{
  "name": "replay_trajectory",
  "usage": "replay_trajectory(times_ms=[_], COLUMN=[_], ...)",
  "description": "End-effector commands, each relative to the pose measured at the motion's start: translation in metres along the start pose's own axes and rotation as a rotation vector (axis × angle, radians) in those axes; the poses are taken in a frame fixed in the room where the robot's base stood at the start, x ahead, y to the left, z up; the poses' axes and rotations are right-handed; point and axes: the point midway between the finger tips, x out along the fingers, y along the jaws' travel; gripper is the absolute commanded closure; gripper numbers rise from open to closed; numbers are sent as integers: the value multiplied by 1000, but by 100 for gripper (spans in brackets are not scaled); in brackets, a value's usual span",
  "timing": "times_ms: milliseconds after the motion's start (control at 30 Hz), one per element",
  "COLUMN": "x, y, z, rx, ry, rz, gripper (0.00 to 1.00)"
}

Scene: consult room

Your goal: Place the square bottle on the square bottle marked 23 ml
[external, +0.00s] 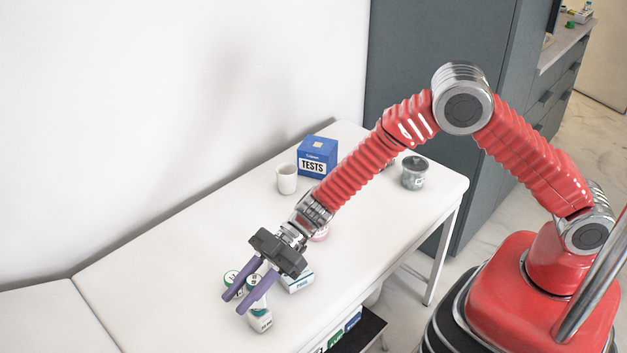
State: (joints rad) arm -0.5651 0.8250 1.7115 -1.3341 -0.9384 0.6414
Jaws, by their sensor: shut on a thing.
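My gripper (236,302), with two purple fingers, is over the near part of the white table, shut on a small bottle (254,280). Its white and green top shows between the fingers; the right finger hides much of it, so its shape and print are hard to tell. A teal patch (259,303) shows just below that finger. A white square bottle (261,321) with small dark print is directly below the patch. I cannot tell whether it touches the held bottle, and I cannot read 23 ml on it. Another green-topped bottle (231,278) is beside the left finger, partly hidden.
A white box (299,281) with blue print lies right of my gripper, and a pink item (320,234) is behind it. A white cup (287,179), a blue TESTS box (318,157) and a grey jar (414,173) stand farther back. The table's left part is clear.

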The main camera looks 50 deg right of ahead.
Motion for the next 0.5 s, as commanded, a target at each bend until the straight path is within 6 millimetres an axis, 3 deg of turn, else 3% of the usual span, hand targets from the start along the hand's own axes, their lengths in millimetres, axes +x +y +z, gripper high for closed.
replay_trajectory(times_ms=[133,467,500], x=[5,5,6], y=[0,0,0], z=[12,13,13], rx=[-1,-1,-1], ry=[0,0,0], rz=[-1,0,0], gripper=[95,95,71])
